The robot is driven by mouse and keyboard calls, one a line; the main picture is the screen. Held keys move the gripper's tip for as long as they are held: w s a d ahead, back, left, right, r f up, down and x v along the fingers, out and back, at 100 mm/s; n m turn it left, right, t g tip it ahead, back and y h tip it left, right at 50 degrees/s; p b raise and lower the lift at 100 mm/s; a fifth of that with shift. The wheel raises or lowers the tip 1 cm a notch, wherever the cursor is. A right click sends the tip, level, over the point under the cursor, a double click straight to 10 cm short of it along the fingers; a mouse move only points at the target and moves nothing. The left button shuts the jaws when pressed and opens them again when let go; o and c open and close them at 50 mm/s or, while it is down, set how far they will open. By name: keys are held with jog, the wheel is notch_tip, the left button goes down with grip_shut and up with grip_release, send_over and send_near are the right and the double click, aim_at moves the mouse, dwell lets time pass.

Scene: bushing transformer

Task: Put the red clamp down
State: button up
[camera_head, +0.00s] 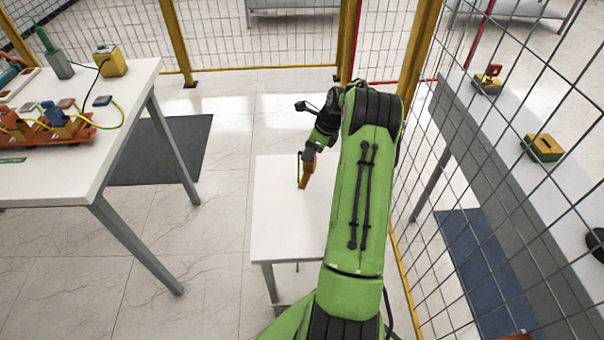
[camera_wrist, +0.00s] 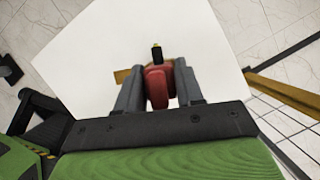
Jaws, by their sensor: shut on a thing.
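My gripper (camera_head: 309,153) is over the small white table (camera_head: 280,225), near its far side. In the wrist view my gripper (camera_wrist: 159,80) is shut on the red clamp (camera_wrist: 157,92), with one grey finger on each side of it. The clamp has a red body, a small black tip and an orange-yellow part behind it. In the head view only an orange part of the clamp (camera_head: 305,178) shows below the fingers, upright and slightly tilted. I cannot tell whether its lower end touches the tabletop. My green arm hides the table's right part.
The tabletop around the clamp looks bare. A larger white table (camera_head: 110,130) on the left holds an orange device (camera_head: 45,132) with cables and a yellow block (camera_head: 110,62). Wire fencing with yellow posts (camera_head: 177,40) stands behind and to the right. A bench (camera_head: 490,150) lies beyond the right fence.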

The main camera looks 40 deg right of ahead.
aim_at(310, 163)
notch_tip(310, 163, down, 6)
jog(key=shift+r+b, duration=0.1)
jog(key=shift+b, duration=0.65)
jog(key=shift+r, duration=0.15)
jog(key=o, duration=1)
jog(key=shift+f, duration=0.2)
jog(key=shift+o, duration=0.2)
